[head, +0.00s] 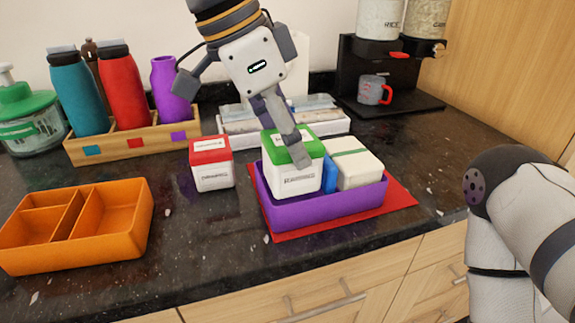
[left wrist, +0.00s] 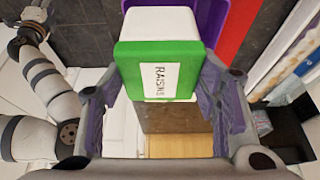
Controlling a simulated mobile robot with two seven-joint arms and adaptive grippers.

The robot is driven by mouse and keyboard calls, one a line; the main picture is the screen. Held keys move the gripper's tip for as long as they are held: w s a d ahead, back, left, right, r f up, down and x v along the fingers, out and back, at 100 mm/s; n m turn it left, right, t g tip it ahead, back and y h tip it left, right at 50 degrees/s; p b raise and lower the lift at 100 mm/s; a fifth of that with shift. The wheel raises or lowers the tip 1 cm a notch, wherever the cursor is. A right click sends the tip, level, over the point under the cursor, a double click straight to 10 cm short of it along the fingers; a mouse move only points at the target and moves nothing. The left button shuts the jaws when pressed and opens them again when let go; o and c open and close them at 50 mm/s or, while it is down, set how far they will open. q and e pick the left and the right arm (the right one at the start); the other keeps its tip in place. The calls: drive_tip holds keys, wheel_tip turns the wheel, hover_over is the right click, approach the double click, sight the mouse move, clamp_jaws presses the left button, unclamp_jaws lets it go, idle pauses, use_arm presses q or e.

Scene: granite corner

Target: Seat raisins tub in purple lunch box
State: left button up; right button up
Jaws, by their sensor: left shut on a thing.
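The raisins tub (head: 293,172) is white with a green lid and appears upright. My left gripper (head: 302,150) is shut on it, its fingers at opposite sides. The left wrist view shows the lid label "RAISINS" (left wrist: 160,80) between the fingers. The tub is over the left part of the purple lunch box (head: 330,207), its lower edge near the front rim. I cannot tell whether it touches the box floor. A white container (head: 357,170) and a blue item (head: 330,174) sit in the box to its right. My right gripper (left wrist: 32,18) is partly cut off in the left wrist view; its jaws are unclear.
The lunch box stands on a red mat (head: 400,193). A red-lidded white tub (head: 211,165) stands left of it, an orange divided box (head: 118,235) farther left. Behind are a wooden bottle rack (head: 100,150) and a white tray (head: 240,127).

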sight(287, 169)
use_arm(q)
wheel_tip(287, 169, down, 5)
drive_tip(key=shift+f, duration=0.1)
idle(0.3)
drive_tip(key=o, duration=1.2)
drive_tip(key=shift+r, duration=0.35)
drive_tip(key=v, duration=1.1)
drive_tip(key=shift+s+a+r, duration=0.1)
drive_tip(key=shift+a+r, duration=0.05)
drive_tip(key=shift+r, duration=0.05)
use_arm(e)
drive_tip(key=shift+w+r, duration=0.3)
drive_tip(key=shift+w, duration=0.05)
